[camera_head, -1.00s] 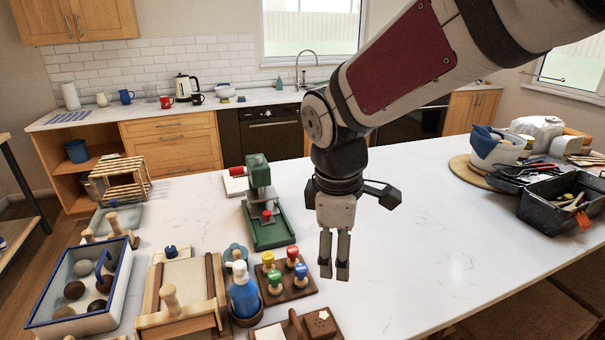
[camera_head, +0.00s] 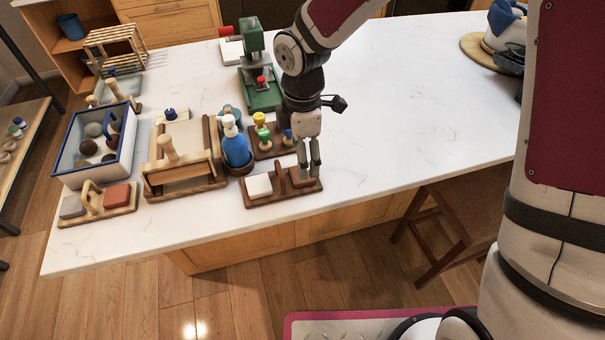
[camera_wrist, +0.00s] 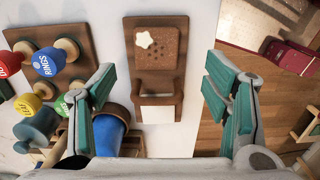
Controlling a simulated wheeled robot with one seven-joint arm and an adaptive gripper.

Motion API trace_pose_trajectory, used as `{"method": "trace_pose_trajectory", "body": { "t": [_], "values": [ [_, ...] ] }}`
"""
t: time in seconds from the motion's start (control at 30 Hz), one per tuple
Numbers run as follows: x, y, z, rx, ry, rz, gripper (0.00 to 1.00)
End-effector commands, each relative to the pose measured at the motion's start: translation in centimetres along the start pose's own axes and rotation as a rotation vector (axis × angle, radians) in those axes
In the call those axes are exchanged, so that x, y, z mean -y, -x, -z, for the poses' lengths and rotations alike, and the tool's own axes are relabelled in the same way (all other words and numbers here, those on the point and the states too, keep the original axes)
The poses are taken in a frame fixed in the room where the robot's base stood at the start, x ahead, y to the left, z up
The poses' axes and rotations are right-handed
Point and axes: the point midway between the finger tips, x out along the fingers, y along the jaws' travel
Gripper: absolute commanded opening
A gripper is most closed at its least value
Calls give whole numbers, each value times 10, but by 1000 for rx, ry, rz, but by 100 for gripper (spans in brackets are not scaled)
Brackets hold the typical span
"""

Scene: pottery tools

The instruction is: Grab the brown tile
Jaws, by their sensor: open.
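The brown tile (camera_wrist: 157,47) lies flat on a dark wooden holder (camera_wrist: 157,86), which also carries a white tile (camera_wrist: 157,114). The brown tile has a pale star-shaped mark and several small dots. In the head view the brown tile (camera_head: 296,180) is partly hidden by my fingers. My gripper (camera_wrist: 160,84) points down with its green-padded fingers spread, one on each side of the holder in the wrist view. Nothing is between the fingertips. The gripper (camera_head: 309,174) appears just above the brown tile's end of the holder in the head view.
A rack of coloured stamps (camera_wrist: 45,68) and a blue pump bottle (camera_head: 236,148) stand close by. A wooden press (camera_head: 185,160) and blue-rimmed box (camera_head: 98,145) are left. The counter's front edge is near the holder; the white counter (camera_head: 420,100) is clear to the right.

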Motion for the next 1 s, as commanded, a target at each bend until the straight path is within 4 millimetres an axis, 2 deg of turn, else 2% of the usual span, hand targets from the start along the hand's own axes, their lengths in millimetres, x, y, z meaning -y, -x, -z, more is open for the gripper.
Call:
{"method": "trace_pose_trajectory", "body": {
  "t": [0.27,0.53,0.87,1.0],
  "values": [
    [0,-20,0,0,0,3,70],
    [-4,-54,0,1,1,3,70],
    [-5,-61,-1,1,-2,0,70],
    [-5,-61,-1,1,-2,0,38]
  ]
}}
